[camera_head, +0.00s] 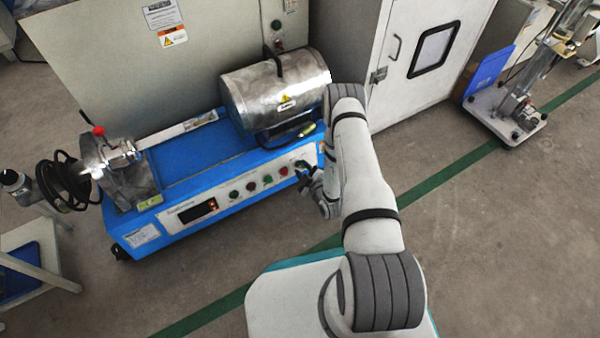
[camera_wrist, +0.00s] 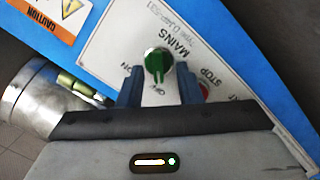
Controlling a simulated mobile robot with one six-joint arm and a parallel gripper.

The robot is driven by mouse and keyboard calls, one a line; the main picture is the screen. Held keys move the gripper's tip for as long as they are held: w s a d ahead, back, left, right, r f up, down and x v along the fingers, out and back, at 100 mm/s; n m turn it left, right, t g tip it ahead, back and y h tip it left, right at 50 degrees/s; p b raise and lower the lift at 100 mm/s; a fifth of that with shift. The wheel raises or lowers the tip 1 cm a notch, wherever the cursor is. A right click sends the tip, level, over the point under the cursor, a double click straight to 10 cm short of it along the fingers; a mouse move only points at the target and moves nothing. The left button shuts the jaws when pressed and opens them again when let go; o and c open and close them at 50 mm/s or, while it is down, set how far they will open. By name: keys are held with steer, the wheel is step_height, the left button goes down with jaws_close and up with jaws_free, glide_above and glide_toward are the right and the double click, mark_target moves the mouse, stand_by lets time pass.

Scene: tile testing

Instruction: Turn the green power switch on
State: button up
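The green power switch (camera_wrist: 158,61) is a round knob with a raised grip on a white panel marked MAINS. Its grip runs roughly up and down in the wrist view, with small lettering just below it and to its left. My gripper (camera_wrist: 160,76) is open, with one dark finger on each side of the knob's lower part. Gaps show between the fingers and the knob; I cannot tell how deep the fingertips reach. In the head view my gripper (camera_head: 308,178) is at the right end of the blue machine's front panel, largely hiding the switch.
The blue machine (camera_head: 176,243) carries a metal drum (camera_head: 290,85) above the panel. A red button (camera_wrist: 204,90) is partly hidden beside my right finger. Open floor (camera_head: 480,240) lies to the right.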

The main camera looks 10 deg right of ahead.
steer(key=shift+w, duration=0.2)
steer(key=shift+c, duration=0.2)
jaws_close()
steer(key=shift+a, duration=0.7)
steer(key=m, duration=0.5)
steer(key=d+m+y+p, duration=0.1)
steer(key=m, duration=0.5)
steer(key=d+m+p, duration=0.1)
steer(key=m, duration=0.4)
steer(key=shift+s+f+m+g+y, duration=0.15)
steer(key=shift+f+m+g+y, duration=0.1)
steer(key=shift+m+g+y, duration=0.15)
steer(key=shift+a, duration=0.1)
